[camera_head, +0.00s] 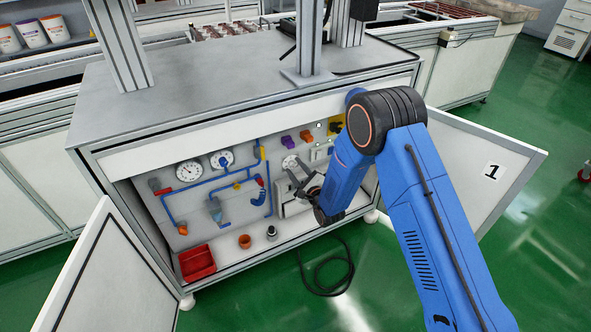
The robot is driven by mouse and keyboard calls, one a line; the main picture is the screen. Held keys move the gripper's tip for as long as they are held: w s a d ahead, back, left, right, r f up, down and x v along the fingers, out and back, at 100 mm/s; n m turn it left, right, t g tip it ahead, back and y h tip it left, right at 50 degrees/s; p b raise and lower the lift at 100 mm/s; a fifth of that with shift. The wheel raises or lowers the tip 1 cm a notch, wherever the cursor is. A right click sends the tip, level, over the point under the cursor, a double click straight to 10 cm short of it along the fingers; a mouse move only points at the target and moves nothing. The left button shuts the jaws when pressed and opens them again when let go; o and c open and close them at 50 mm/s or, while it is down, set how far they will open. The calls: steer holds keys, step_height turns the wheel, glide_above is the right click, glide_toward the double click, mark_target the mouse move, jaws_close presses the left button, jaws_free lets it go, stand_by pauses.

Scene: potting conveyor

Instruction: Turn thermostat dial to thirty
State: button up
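A round white dial (290,162) is on the back panel inside the open cabinet, right of the blue pipes. It looks like the thermostat dial, but its numbers and pointer are too small to read. My gripper (297,178) is inside the cabinet, just below and in front of this dial. Its two grey fingers appear spread apart with nothing between them. I cannot tell whether a finger touches the dial. My blue arm hides part of the panel to the right.
Two gauges (188,171) (221,159) and blue pipes (205,184) are on the panel's left. Purple and orange knobs (286,140) sit above the dial. A red bin (197,262) and small cups stand on the cabinet floor. Open doors (100,275) (470,165) flank the cabinet. A black cable (330,275) lies in front.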

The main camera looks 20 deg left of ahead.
steer(key=v, duration=1.7)
steer(key=shift+d, duration=0.25)
steer(key=shift+s, duration=0.1)
